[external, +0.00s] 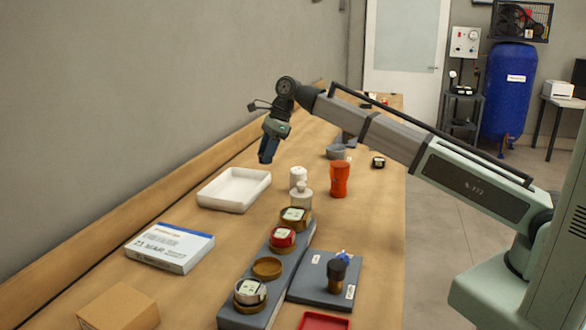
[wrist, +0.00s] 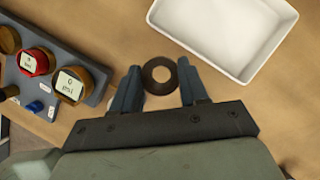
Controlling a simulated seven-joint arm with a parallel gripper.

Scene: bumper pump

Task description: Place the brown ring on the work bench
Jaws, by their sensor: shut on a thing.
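The brown ring (wrist: 160,75) is a dark brown, flat ring held between the two fingertips of my gripper (wrist: 160,88) in the wrist view. My gripper is shut on it, with one finger on each side. In the external view my gripper (external: 267,152) is raised above the work bench (external: 365,225), behind and above the white tray. The ring cannot be made out in the external view. The wooden bench top shows through the ring's hole in the wrist view.
A white tray (external: 262,181) is near the gripper, at upper right in the wrist view (wrist: 282,58). A grey rack (external: 290,262) holds several brown cups. White bottles (external: 301,196), a red container (external: 340,180), a white-blue box (external: 170,249) and a dark board (external: 312,291) stand around.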

